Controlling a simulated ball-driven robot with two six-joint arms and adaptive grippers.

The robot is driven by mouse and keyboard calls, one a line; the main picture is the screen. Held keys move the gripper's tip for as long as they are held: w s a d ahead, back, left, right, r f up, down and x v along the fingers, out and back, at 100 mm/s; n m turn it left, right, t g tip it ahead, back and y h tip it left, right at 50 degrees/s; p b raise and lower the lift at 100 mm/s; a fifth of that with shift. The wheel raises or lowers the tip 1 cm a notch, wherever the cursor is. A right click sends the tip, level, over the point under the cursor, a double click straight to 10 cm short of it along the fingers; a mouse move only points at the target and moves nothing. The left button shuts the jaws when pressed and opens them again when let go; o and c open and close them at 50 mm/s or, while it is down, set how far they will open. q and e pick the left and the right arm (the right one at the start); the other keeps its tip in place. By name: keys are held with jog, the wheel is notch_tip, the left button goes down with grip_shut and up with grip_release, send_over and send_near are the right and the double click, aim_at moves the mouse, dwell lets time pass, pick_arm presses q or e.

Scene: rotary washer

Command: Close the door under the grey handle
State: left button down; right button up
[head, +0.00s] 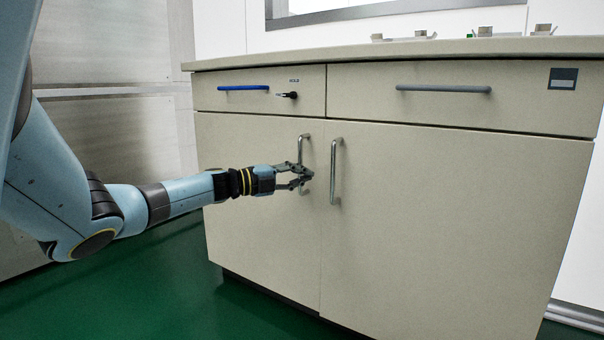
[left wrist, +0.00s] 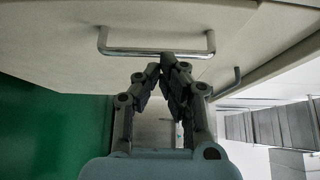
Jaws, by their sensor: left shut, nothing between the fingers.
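The grey handle (head: 443,89) is on the wide right drawer of a beige cabinet. The door under it (head: 440,230) is the large right one, with an upright chrome handle (head: 334,171) near its left edge. That door looks flush or nearly flush; I cannot tell if a small gap is left. My left gripper (head: 309,180) is shut and empty, in front of the left door's chrome handle (head: 301,150), pointing right toward the right door's handle. In the left wrist view the fingertips (left wrist: 168,62) are close to a chrome door handle (left wrist: 155,52); contact is unclear.
The narrower left drawer has a blue handle (head: 243,87) and a key in its lock (head: 288,95). The left door (head: 250,240) is below it. The worktop (head: 420,48) carries small fittings. The green floor (head: 150,300) in front is clear.

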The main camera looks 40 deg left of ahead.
pick_arm(q)
jog(key=s+a, duration=0.5)
jog(key=a, duration=0.3)
jog(key=shift+s+a, duration=0.15)
jog(key=shift+a, duration=0.25)
pick_arm(e)
jog(key=shift+s+f, duration=0.1)
jog(key=shift+s, duration=0.2)
